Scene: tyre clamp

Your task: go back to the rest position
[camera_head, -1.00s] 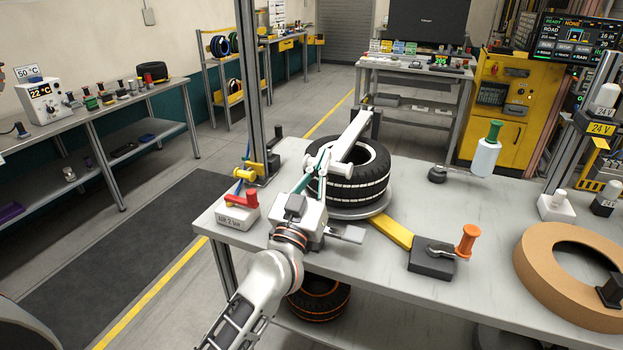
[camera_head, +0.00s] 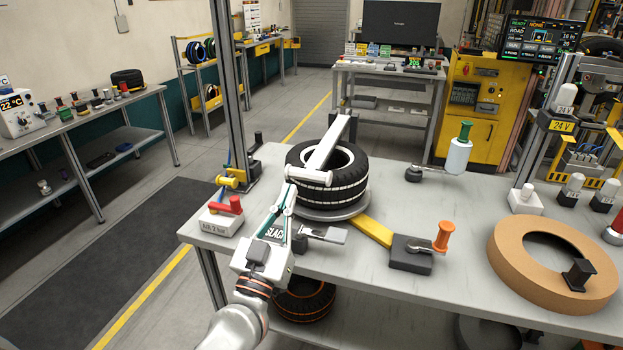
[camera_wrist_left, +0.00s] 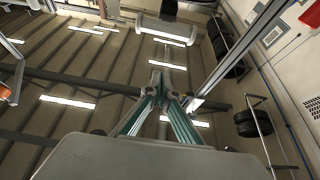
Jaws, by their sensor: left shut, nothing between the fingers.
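My left gripper (camera_head: 288,192) is shut and empty, with its teal fingers close together just short of the white clamp bar's near end. The fingers also show in the left wrist view (camera_wrist_left: 165,88), pointing up toward a white bar end (camera_wrist_left: 165,28), with a gap between. The white clamp bar (camera_head: 328,146) lies across the top of the black tyre (camera_head: 372,180). The tyre lies flat on a round grey plate (camera_head: 330,213) on the bench. A partly hidden label reading "SLAC" shows beside the fingers. My right gripper is not in view.
The grey bench (camera_head: 350,265) carries a red-handled air valve box (camera_head: 221,217), an upright post (camera_head: 231,90), a black block with an orange handle (camera_head: 412,254) and a brown ring (camera_head: 508,268). An orange-striped tyre (camera_head: 303,300) lies below. Open floor is at left.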

